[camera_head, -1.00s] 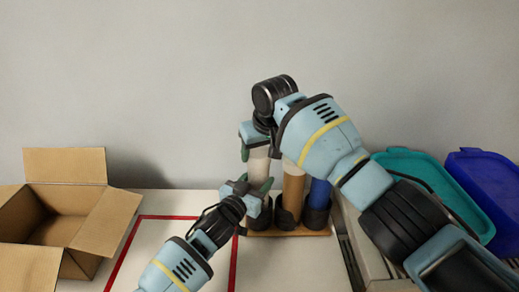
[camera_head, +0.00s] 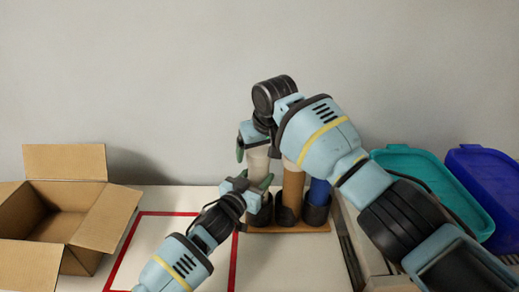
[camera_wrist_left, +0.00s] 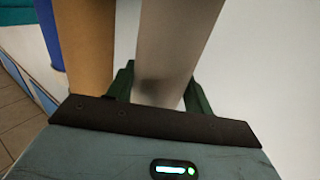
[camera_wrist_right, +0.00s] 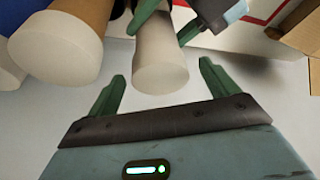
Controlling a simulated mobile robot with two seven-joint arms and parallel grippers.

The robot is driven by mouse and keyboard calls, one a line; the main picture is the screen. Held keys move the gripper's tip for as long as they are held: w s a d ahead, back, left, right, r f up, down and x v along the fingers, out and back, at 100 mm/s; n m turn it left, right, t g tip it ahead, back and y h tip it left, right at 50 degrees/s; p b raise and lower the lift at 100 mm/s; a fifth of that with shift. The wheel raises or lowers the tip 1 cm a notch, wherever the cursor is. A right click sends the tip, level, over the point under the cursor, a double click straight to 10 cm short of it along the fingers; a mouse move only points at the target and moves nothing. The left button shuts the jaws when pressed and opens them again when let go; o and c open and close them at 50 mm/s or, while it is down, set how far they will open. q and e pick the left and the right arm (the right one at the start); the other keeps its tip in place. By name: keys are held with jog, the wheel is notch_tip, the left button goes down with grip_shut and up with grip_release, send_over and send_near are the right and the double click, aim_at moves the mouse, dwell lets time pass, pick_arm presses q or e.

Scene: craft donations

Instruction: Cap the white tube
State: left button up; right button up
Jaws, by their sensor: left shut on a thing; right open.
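The white tube (camera_head: 257,164) stands upright at the left of a row on a wooden-based stand (camera_head: 290,229). My left gripper (camera_head: 251,181) is shut on the white tube; the left wrist view shows its fingers on either side of the tube (camera_wrist_left: 178,40). My right gripper (camera_head: 258,150) is open over the tube's top. In the right wrist view its spread fingers (camera_wrist_right: 163,88) stand clear of the tube on both sides. A pale, flat cap (camera_wrist_right: 160,78) appears to close the tube's end; its seam is hard to make out.
A brown tube (camera_head: 292,188) with a pale end and a blue tube (camera_head: 319,192) stand close to the right. An open cardboard box (camera_head: 66,255) is at the left, beside a red-taped area (camera_head: 109,268). Teal (camera_head: 457,195) and blue (camera_head: 492,175) bins are at the right.

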jog(key=v, duration=1.2)
pick_arm(q)
jog(key=o, duration=1.5)
